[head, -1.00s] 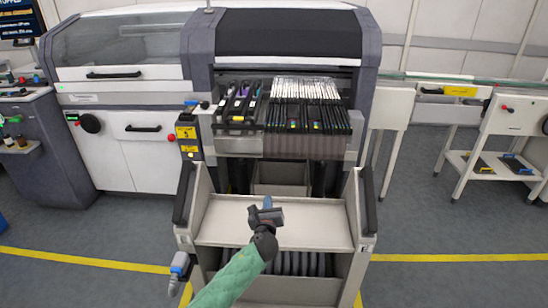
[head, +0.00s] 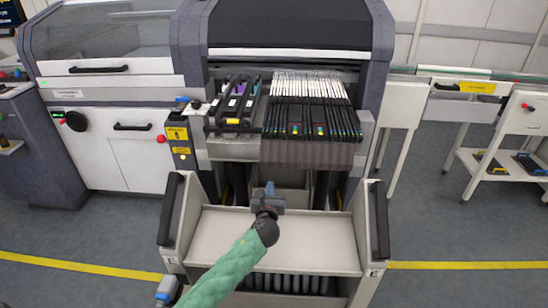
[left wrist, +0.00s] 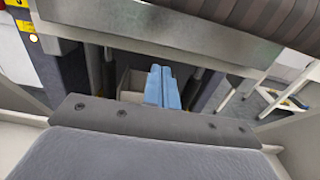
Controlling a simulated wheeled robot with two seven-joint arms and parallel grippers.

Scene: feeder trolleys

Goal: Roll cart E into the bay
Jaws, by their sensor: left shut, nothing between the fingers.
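Cart E (head: 285,243), pale with a flat top tray and raised sides, stands in front of the machine, apparently square to it. It has a black handle (head: 172,210) on the left side and another (head: 379,218) on the right. The bay (head: 236,185) is the dark opening under the feeder bank, with a grey bin (head: 292,197) inside. My left gripper (head: 269,188) is over the far edge of the cart's tray, pointing at the bay. In the left wrist view its blue fingers (left wrist: 162,87) are together and empty. My right gripper is out of view.
The feeder bank (head: 305,115) overhangs the bay. A grey-and-blue fitting (head: 168,290) sits low by the cart's left side. Yellow floor lines (head: 80,265) run to both sides. A white side trolley (head: 500,160) stands right. Floor beside the cart looks clear.

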